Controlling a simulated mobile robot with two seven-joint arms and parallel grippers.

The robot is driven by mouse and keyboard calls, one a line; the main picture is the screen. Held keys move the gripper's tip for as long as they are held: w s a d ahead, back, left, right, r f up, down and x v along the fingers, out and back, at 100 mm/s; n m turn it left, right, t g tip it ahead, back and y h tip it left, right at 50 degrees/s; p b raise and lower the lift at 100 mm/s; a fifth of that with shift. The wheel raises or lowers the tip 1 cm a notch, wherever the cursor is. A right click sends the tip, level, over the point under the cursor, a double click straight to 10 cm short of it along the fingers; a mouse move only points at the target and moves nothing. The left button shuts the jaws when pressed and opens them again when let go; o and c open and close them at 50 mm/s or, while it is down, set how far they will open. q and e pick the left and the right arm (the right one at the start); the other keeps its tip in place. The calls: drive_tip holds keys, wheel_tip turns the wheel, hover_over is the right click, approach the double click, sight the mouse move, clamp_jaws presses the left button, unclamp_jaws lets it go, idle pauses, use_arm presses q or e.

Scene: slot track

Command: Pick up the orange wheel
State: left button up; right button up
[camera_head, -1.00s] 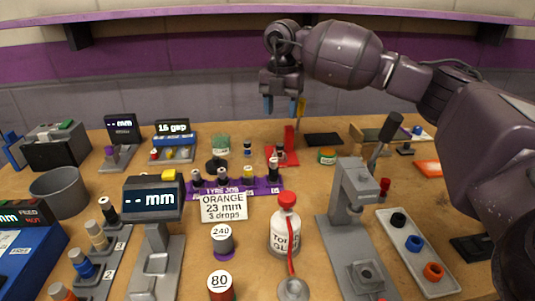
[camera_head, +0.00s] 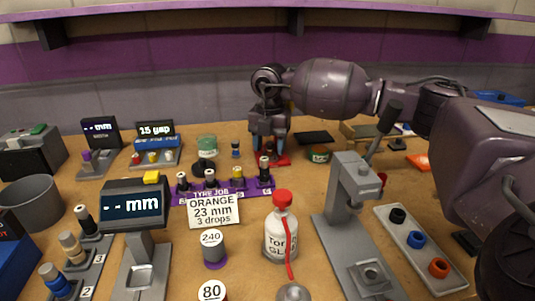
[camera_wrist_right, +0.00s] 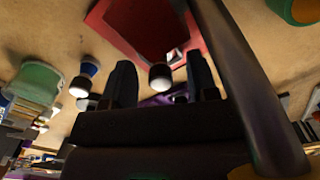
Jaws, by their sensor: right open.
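An orange ring-shaped piece (camera_head: 438,268), which looks like the orange wheel, sits at the near end of the pale tray (camera_head: 455,286) at the right, beside a blue one (camera_head: 415,239) and a black one (camera_head: 397,215). My right gripper (camera_head: 269,152) is far from it, at the back middle, low over the red stand (camera_head: 283,160) with its fingers pointing down. It is open. In the right wrist view its two fingers (camera_wrist_right: 163,85) are spread, with a dark, white-ended peg (camera_wrist_right: 160,76) visible between them. My left gripper is not in view.
A grey press (camera_head: 348,215) with a lever stands left of the tray. A red-capped bottle (camera_head: 281,235) and a purple rack (camera_head: 238,194) of pegs stand in the middle. Gauges with displays stand at the left. My right arm spans the back right.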

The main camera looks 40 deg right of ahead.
drive_tip(key=shift+c, duration=0.3)
clamp_jaws()
